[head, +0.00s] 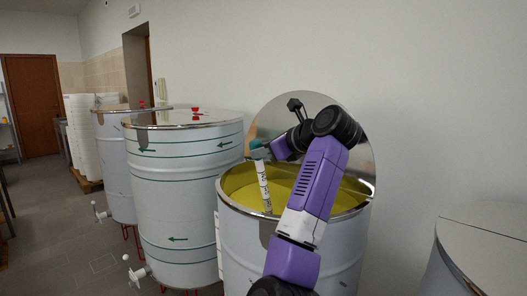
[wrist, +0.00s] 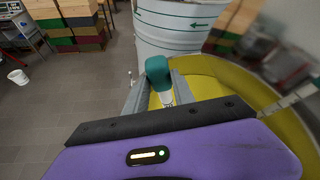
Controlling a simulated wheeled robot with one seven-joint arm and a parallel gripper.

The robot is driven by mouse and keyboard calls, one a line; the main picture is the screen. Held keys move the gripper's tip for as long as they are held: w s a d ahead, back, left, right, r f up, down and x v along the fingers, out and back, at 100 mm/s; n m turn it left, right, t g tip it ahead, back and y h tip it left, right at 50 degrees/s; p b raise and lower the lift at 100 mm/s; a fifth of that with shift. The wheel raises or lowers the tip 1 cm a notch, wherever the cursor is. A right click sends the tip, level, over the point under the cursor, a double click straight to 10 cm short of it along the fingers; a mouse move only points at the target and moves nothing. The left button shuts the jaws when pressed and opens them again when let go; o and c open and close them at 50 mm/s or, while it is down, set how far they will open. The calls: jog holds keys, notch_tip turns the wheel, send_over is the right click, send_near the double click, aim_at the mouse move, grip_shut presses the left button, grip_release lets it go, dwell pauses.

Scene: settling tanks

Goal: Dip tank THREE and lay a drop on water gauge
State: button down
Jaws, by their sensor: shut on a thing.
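An open steel tank (head: 233,255) stands in front of me in the head view, with yellow-green liquid (head: 283,193) inside and its round lid (head: 270,120) raised behind. My gripper (head: 260,153) is above the tank's left rim, shut on the teal top of a white dipstick with dark marks (head: 264,185). The dipstick hangs down, slightly tilted, into the tank opening; I cannot tell whether its lower end is in the liquid. In the wrist view the teal handle (wrist: 158,72) is between the fingers. No tank number is readable. I do not make out the water gauge.
Closed steel tanks (head: 185,185) with green bands and arrows stand to the left, with taps low on their fronts. Another tank top (head: 490,235) is at the lower right. Coloured crates (wrist: 75,22) stand on the floor in the wrist view. The tiled floor at left is mostly clear.

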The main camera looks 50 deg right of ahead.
notch_tip(320, 180, up, 16)
jog(key=p, duration=0.7)
jog(key=shift+r, duration=0.2)
dwell(1.2)
dwell(0.7)
